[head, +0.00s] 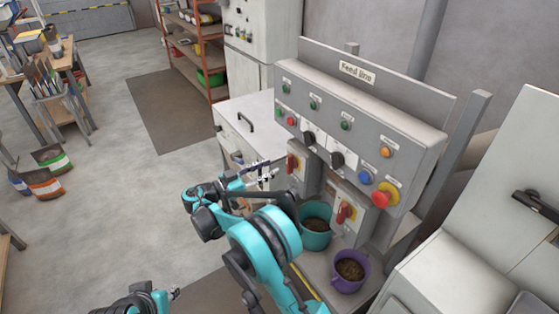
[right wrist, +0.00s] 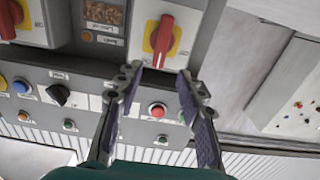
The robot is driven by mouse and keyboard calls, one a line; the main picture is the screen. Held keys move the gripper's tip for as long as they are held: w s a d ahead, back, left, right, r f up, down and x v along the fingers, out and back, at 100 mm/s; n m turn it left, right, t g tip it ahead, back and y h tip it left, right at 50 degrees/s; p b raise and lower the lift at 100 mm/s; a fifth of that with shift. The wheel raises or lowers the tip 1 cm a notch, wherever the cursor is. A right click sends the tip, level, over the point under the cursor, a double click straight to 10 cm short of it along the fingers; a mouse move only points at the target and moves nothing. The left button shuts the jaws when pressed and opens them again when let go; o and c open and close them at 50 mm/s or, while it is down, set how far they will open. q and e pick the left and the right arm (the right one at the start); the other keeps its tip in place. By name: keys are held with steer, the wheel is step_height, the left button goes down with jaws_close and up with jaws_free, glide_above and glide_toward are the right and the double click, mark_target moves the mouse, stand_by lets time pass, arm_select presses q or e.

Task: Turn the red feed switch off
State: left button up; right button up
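A red switch handle on a yellow plate (head: 291,164) is on a grey box at the left of the feed line panel. It also shows at the top of the right wrist view (right wrist: 163,38), its handle roughly upright. A second red handle on a yellow plate (head: 344,213) is on the right box. I cannot read which is the feed switch. My right gripper (head: 266,174) is left of the first handle. In the right wrist view its fingers (right wrist: 156,78) are spread, empty, with the handle beyond and between their tips. My left gripper (head: 172,294) is at the bottom edge, its fingers unclear.
The panel (head: 365,110) carries several buttons, black knobs and a red mushroom button (head: 384,195) on yellow. A teal bucket (head: 316,232) and a purple bucket (head: 349,272) with brown pellets stand below the boxes. Open floor lies to the left.

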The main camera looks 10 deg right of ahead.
mark_target(287, 161)
steer(key=b+x, duration=0.1)
steer(key=x, duration=0.6)
steer(key=shift+d+b, duration=0.25)
steer(key=shift+b, duration=0.1)
jaws_close()
